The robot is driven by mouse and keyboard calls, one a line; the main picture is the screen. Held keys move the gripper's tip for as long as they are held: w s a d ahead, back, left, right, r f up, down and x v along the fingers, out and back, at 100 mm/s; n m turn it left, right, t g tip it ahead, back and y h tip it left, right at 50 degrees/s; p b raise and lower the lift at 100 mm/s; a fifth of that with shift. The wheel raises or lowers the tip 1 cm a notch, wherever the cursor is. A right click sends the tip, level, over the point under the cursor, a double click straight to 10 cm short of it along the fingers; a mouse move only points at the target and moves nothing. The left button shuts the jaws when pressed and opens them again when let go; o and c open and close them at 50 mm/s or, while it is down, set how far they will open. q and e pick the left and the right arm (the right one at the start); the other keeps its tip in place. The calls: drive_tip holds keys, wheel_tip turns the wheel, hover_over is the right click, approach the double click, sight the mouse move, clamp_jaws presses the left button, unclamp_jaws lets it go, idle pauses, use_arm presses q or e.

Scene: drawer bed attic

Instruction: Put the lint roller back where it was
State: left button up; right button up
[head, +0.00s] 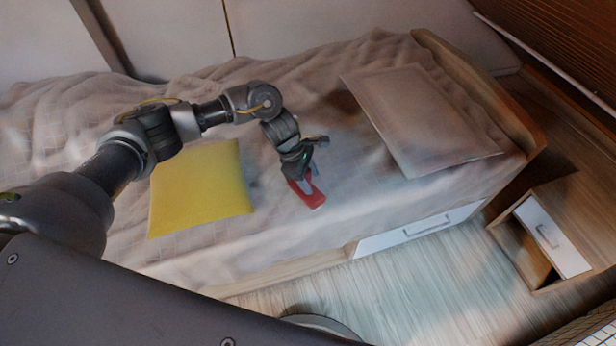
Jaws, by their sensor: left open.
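My right gripper is not in view.
A yellow cushion (200,190) lies left of my gripper, and a grey-brown pillow (418,118) lies to the right. The bed has a white drawer (420,230) in its front. A nightstand (555,205) with a white drawer front (552,238) stands at the right. The floor (430,285) between is clear.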

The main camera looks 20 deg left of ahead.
sight(295, 185)
use_arm(q)
drive_tip(key=shift+w+a+r, duration=0.1)
drive_tip(key=shift+a+r, duration=0.05)
drive_tip(key=shift+r, duration=0.35)
drive_tip(key=b+v, duration=0.1)
drive_tip(key=v, duration=1)
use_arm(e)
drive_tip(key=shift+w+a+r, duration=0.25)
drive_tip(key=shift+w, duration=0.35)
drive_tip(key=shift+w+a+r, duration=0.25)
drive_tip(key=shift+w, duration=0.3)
use_arm(q)
drive_tip(key=shift+r, duration=0.1)
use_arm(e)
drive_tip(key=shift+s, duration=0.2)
